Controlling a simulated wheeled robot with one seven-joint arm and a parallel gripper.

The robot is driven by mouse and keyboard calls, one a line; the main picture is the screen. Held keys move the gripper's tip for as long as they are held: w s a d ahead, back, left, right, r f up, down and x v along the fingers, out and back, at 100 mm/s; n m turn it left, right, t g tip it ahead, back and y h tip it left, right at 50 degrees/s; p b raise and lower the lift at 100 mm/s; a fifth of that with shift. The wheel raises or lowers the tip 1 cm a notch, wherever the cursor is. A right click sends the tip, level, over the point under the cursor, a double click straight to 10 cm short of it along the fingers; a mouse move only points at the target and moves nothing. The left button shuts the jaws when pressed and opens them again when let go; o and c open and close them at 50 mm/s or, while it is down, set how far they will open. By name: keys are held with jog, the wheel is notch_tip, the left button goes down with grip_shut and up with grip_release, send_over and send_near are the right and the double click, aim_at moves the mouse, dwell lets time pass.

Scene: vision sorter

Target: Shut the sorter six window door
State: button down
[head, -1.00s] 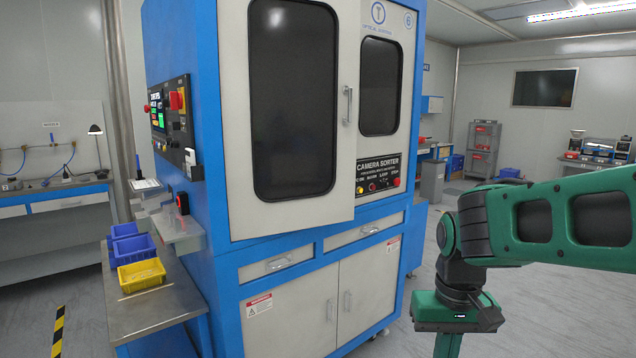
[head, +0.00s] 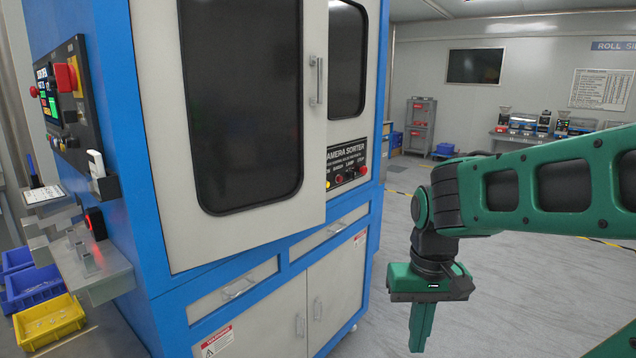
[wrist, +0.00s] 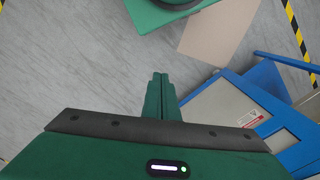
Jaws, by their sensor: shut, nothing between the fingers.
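The sorter's large window door (head: 312,165) is off-white with a dark window and a vertical handle (head: 318,80) on its right edge. It stands slightly ajar, its lower right corner sticking out in front of the blue frame. My gripper (head: 420,335) is shut and empty, pointing down in front and to the right of the sorter, apart from the door. In the wrist view my gripper (wrist: 160,80) shows its fingers together over the floor. The sorter's lower cabinet (wrist: 215,105) is to the right there.
A control panel (head: 68,90) sticks out on the sorter's left side. Blue bins and a yellow bin (head: 48,320) stand on a side bench at lower left. The floor (head: 385,260) right of the sorter is clear; a far bench holds several devices.

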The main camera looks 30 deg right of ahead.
jog(key=n+t+y, duration=0.2)
jog(key=n+t, duration=0.6)
jog(key=t, duration=1)
send_near(312, 177)
jog(key=w, duration=0.6)
jog(key=shift+w+a+f, duration=0.1)
jog(key=shift+w+a, duration=0.15)
jog(key=shift+a, duration=0.1)
